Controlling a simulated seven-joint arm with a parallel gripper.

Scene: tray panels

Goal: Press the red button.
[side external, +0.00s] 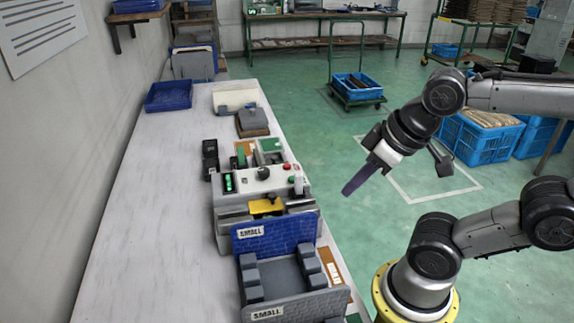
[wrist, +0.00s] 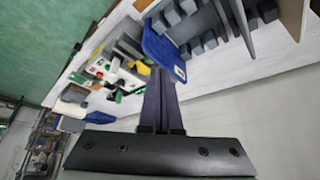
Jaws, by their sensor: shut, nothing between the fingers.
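A small red button (side external: 287,167) sits on top of the white and grey panel box (side external: 255,183), near its back right corner, in the side external view. A small red spot also shows in the wrist view (wrist: 99,75), on the box left of my fingers. My gripper (side external: 347,191) is shut and empty. It hangs in the air to the right of the table, apart from the box and the button. In the wrist view my dark fingers (wrist: 158,75) lie together.
A blue and grey tray (side external: 290,262) marked SMALL stands in front of the box. The box also carries a green switch (side external: 228,182), a dark knob (side external: 263,173) and a yellow part (side external: 266,206). A blue bin (side external: 168,96) stands farther back. The table's left side is clear.

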